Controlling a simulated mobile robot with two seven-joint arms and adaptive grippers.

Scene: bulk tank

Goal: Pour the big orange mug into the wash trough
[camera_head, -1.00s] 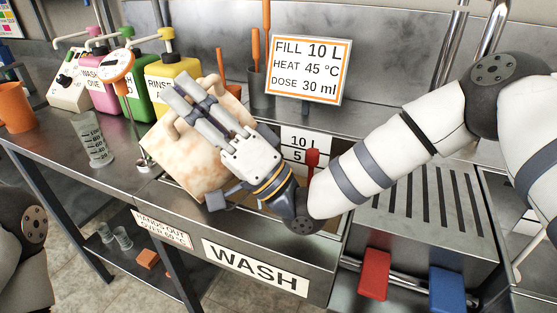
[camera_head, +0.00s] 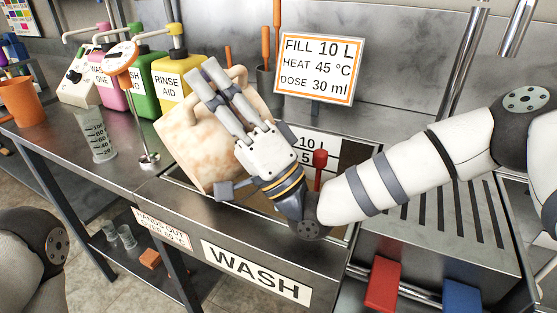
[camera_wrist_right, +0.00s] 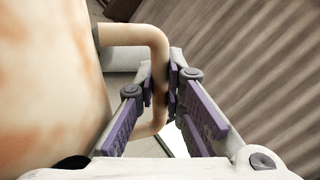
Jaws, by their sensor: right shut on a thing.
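A large cream mug-like vessel with orange-brown mottling (camera_head: 195,150) hangs tilted over the left part of the wash trough (camera_head: 345,222). My right gripper (camera_head: 203,73) lies across it and is shut on its handle. In the right wrist view the fingers (camera_wrist_right: 160,90) pinch the peach-coloured handle (camera_wrist_right: 155,45), with the mottled vessel wall (camera_wrist_right: 50,80) at left. The vessel's mouth and contents are hidden, and no stream shows. A smaller plain orange mug (camera_head: 20,102) stands on the left counter. My left gripper is out of view.
A measuring cup (camera_head: 98,140) and a dial thermometer (camera_head: 122,58) stand left of the trough. Pump bottles, including the yellow one (camera_head: 180,85), stand behind. A red-handled tool (camera_head: 320,160) stands in the trough. A slotted drainboard (camera_head: 440,225) lies right, with a sign (camera_head: 317,68) behind.

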